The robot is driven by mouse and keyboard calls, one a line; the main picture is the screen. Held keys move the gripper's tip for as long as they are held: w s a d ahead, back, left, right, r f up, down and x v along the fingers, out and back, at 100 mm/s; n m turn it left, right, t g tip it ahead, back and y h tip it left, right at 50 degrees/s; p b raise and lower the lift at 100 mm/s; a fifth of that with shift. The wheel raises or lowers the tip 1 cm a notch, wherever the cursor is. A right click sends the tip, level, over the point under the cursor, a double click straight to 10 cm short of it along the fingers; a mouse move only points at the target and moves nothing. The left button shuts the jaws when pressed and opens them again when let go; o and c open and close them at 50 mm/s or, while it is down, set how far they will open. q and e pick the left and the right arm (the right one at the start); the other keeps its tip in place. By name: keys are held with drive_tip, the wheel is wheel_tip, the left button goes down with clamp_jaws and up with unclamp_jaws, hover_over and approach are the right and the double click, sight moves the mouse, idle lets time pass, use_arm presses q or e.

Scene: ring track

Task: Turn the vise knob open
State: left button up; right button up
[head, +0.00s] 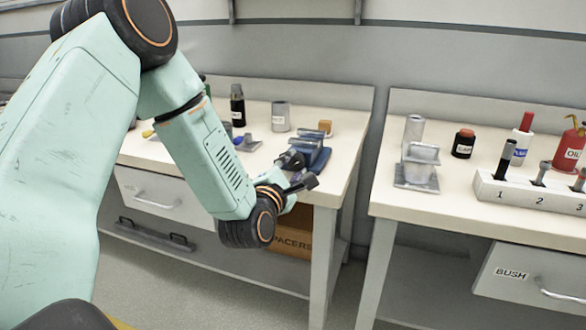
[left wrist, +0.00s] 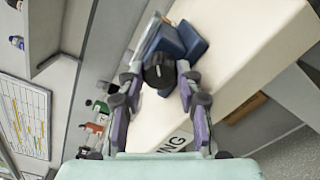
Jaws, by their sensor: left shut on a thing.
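The blue vise (head: 317,157) sits at the right end of the left bench, near its front edge. It also shows in the left wrist view (left wrist: 186,42). Its round black knob (left wrist: 156,73) faces the left wrist camera. My left gripper (left wrist: 158,78) has one finger on each side of the knob and is shut on it. In the head view the left gripper (head: 298,177) is at the vise's front, and my wrist partly hides it. The knob's turn angle cannot be told. My right gripper is not in view.
On the left bench stand a dark bottle (head: 237,105), a grey labelled can (head: 280,117) and an orange block (head: 325,127). A spacers box (head: 290,243) is below. The right bench holds a numbered rack (head: 530,192) and a red oil can (head: 569,148). A gap separates the benches.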

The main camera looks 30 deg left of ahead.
use_arm(q)
drive_tip(key=o, duration=1.1)
drive_tip(key=shift+a, duration=0.1)
drive_tip(key=shift+o, duration=0.2)
drive_tip(key=shift+s, duration=0.15)
drive_tip(key=shift+s+d+f, duration=0.1)
drive_tip(key=shift+s+d, duration=0.1)
drive_tip(key=shift+s, duration=0.05)
drive_tip(key=v, duration=0.7)
drive_tip(key=shift+s, duration=0.15)
